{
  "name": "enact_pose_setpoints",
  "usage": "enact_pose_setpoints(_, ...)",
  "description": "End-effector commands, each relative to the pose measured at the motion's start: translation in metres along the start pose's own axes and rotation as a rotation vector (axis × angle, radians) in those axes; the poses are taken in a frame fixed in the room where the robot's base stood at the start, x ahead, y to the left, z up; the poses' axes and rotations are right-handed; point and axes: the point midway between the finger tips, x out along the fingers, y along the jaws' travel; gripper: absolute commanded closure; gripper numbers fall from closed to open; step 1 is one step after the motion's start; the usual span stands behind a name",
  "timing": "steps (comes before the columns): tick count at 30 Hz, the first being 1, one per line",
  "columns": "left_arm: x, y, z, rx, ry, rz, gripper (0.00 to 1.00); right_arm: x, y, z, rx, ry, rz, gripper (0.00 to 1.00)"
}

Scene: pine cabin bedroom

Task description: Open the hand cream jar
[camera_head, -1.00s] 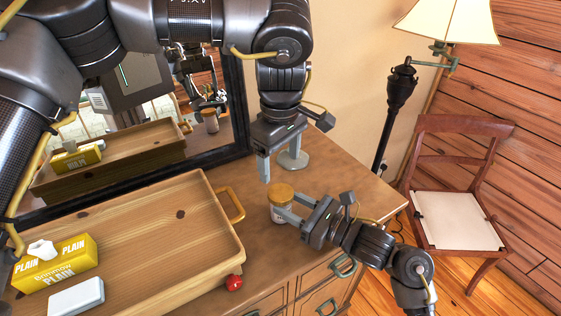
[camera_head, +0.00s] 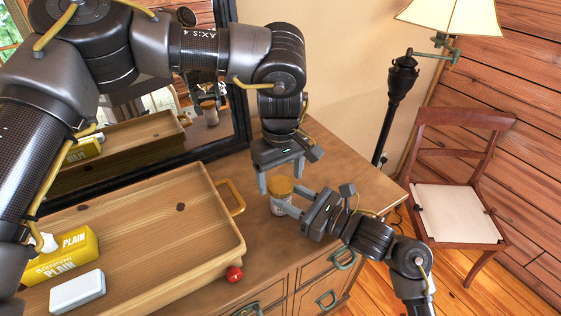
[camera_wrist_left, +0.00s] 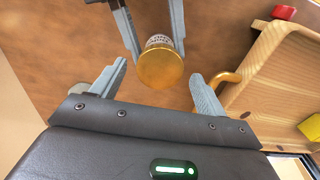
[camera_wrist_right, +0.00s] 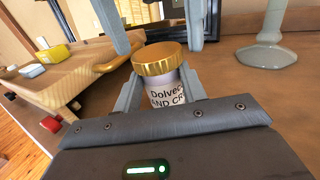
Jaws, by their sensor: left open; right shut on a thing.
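The hand cream jar (camera_head: 280,204) stands upright near the right part of the dresser top, with a gold lid (camera_head: 280,186) on it. Its label shows in the right wrist view (camera_wrist_right: 165,92). My right gripper (camera_head: 287,207) is shut on the jar's body from the right, below the lid. My left gripper (camera_head: 281,182) is open and points down, its fingers on either side of the lid. In the left wrist view the gold lid (camera_wrist_left: 160,68) lies ahead between the open fingers, with a gap to each.
A wooden tray (camera_head: 150,240) is to the left, holding a yellow tissue box (camera_head: 62,256) and a white box (camera_head: 77,291). A red knob-like thing (camera_head: 235,274) is at its corner. A mirror stands behind; a pale stand (camera_wrist_right: 265,50) shows in the right wrist view.

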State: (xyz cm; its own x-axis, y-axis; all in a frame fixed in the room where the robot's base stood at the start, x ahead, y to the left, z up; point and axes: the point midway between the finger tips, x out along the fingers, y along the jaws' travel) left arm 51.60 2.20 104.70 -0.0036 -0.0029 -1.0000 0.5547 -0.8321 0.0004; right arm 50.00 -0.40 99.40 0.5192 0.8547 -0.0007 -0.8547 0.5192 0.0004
Motion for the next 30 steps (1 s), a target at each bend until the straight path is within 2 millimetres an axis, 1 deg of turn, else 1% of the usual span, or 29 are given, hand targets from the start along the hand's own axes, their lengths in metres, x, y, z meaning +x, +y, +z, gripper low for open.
enact_pose_setpoints(1, 0.0048, -0.0002, 0.0001, 0.0, 0.0, -0.001, 0.26, 0.0, -0.0001, 0.0009, -0.001, -0.002, 0.0, 1.0)
enact_pose_setpoints(4, 0.0105, -0.0002, 0.0001, 0.0, 0.0, -0.001, 0.26, 0.0, -0.0001, 0.0009, -0.001, -0.002, 0.0, 1.0)
enact_pose_setpoints(13, 0.0126, 0.0001, 0.0001, -0.001, 0.0, 0.0, 0.26, 0.0, -0.0001, 0.0008, -0.001, -0.002, 0.0, 1.0)
enact_pose_setpoints(14, 0.0126, 0.0001, 0.0001, -0.001, 0.0, 0.0, 0.28, 0.0, -0.0001, 0.0008, 0.0, -0.002, 0.0, 1.0)
enact_pose_setpoints(24, 0.0123, 0.0001, 0.0001, -0.001, 0.001, 0.0, 0.73, 0.0, 0.0, 0.0008, 0.0, -0.002, 0.0, 1.0)
enact_pose_setpoints(25, 0.0123, 0.0001, 0.0001, -0.001, 0.001, 0.0, 0.75, 0.0, 0.0, 0.0008, 0.0, -0.002, 0.0, 1.0)
enact_pose_setpoints(28, 0.0123, 0.0001, 0.0002, -0.018, 0.0, 0.0, 0.75, 0.0, -0.0001, 0.0007, 0.0, -0.002, 0.0, 1.0)
enact_pose_setpoints(30, 0.0123, 0.0003, 0.0004, -0.081, -0.001, 0.001, 0.75, 0.0, -0.0001, 0.0007, 0.0, -0.002, 0.0, 1.0)
